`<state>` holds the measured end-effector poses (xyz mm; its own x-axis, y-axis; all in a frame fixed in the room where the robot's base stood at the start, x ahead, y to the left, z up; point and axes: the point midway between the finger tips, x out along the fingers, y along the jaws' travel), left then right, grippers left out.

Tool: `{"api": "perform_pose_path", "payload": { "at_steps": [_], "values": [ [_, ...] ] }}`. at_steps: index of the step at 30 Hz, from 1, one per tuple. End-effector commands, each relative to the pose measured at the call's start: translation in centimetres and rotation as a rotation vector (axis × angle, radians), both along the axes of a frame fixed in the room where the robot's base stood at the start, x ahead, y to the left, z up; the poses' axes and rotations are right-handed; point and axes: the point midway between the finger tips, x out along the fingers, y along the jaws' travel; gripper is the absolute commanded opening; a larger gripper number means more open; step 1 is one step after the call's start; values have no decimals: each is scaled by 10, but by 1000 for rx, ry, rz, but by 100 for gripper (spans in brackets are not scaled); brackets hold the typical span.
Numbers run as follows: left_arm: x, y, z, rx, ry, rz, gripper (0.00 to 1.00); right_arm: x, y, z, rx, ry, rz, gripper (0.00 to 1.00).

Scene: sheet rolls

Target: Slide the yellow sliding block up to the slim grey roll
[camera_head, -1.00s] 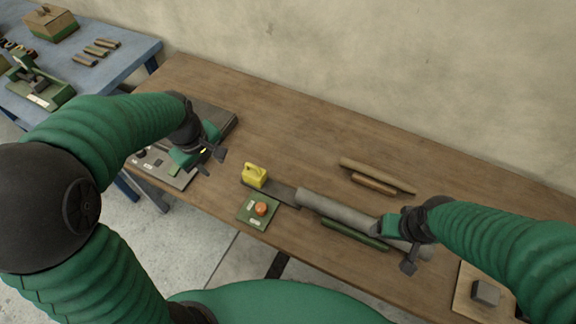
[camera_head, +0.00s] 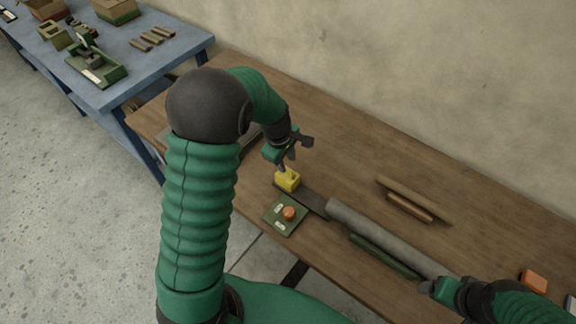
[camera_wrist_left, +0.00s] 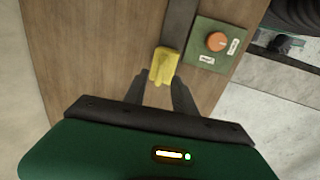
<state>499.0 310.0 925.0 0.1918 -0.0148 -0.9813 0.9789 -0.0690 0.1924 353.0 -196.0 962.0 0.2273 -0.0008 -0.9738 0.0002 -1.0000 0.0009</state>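The yellow sliding block (camera_head: 287,180) sits at the left end of a flat dark strip (camera_head: 312,201). The slim grey roll (camera_head: 375,234) lies at the strip's other end, with a gap of bare strip between them. My left gripper (camera_head: 292,160) is just above the block. In the left wrist view its fingers (camera_wrist_left: 160,82) are apart, with the block (camera_wrist_left: 163,64) just ahead and between them; contact cannot be told. My right gripper (camera_head: 430,288) is at the roll's right end, its fingers mostly hidden.
An orange block (camera_head: 534,281) is at the right.

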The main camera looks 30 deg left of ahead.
Motion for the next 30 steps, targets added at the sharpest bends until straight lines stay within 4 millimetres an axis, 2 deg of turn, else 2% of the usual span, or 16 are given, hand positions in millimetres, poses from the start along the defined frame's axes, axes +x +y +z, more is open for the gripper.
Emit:
{"api": "perform_pose_path", "payload": {
  "at_steps": [3,6,15,23,30],
  "values": [
    [4,0,-22,-1,1,1,33,0,0,-1,0,0,0,76],
    [6,0,-32,0,0,1,33,0,0,-2,0,0,0,76],
    [7,0,-36,0,-2,0,33,0,0,-2,0,0,0,76],
    [7,0,-36,0,-2,0,0,0,0,-2,0,0,0,76],
    [8,0,-36,0,-2,0,0,0,0,-2,0,0,0,76]
  ]
}}
